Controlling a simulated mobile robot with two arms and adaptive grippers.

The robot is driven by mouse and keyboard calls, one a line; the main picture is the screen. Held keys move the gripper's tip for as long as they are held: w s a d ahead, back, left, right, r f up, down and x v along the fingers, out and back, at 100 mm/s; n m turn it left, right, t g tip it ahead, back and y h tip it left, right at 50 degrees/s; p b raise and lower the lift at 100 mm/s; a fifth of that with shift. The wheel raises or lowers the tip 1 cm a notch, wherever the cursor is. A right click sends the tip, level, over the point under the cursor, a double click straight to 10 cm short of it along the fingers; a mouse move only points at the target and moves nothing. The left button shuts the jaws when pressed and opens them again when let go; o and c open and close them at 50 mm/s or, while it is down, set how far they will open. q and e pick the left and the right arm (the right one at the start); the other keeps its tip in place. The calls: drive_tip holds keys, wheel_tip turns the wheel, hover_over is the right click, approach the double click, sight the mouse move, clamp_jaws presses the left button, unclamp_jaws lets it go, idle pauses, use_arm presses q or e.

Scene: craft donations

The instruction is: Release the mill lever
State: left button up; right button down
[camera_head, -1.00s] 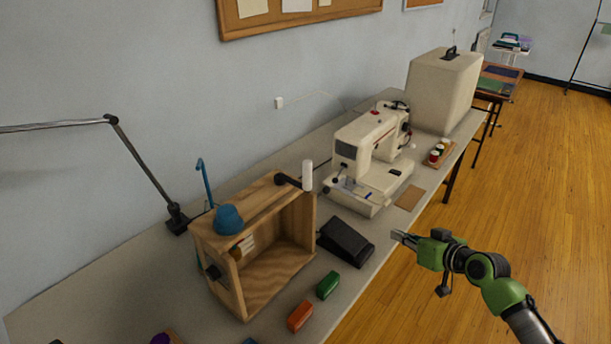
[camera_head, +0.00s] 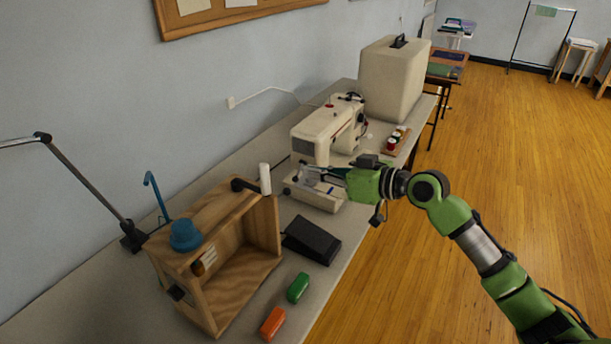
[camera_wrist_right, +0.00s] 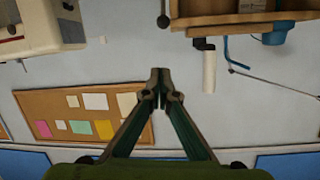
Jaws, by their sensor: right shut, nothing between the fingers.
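A wooden box-shaped frame (camera_head: 232,290), which looks like the mill, stands on the table with a blue cup-like part (camera_head: 186,236) on top. A dark lever arm with an upright white handle (camera_head: 265,179) sticks out at its back right corner. The white handle also shows in the right wrist view (camera_wrist_right: 209,70), right of the fingers, with free space between. My right gripper (camera_head: 318,171) is shut and empty, in front of the sewing machine and right of the handle, apart from it. My left gripper is not in view.
A cream sewing machine (camera_head: 325,135) stands behind my right gripper. A black pedal (camera_head: 312,240), a green block (camera_head: 298,288) and an orange block (camera_head: 273,323) lie near the table's front edge. A lamp arm (camera_head: 88,185) rises at the left. A pinboard (camera_wrist_right: 85,115) hangs on the wall.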

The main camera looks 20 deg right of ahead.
drive_tip(key=p, duration=0.3)
hover_over(279, 196)
drive_tip(key=d, duration=0.2)
drive_tip(key=f, duration=0.3)
drive_tip(key=s+f, duration=0.1)
drive_tip(key=s+f+p, duration=0.1)
drive_tip(key=shift+d+f, duration=0.25)
drive_tip(key=shift+d, duration=0.05)
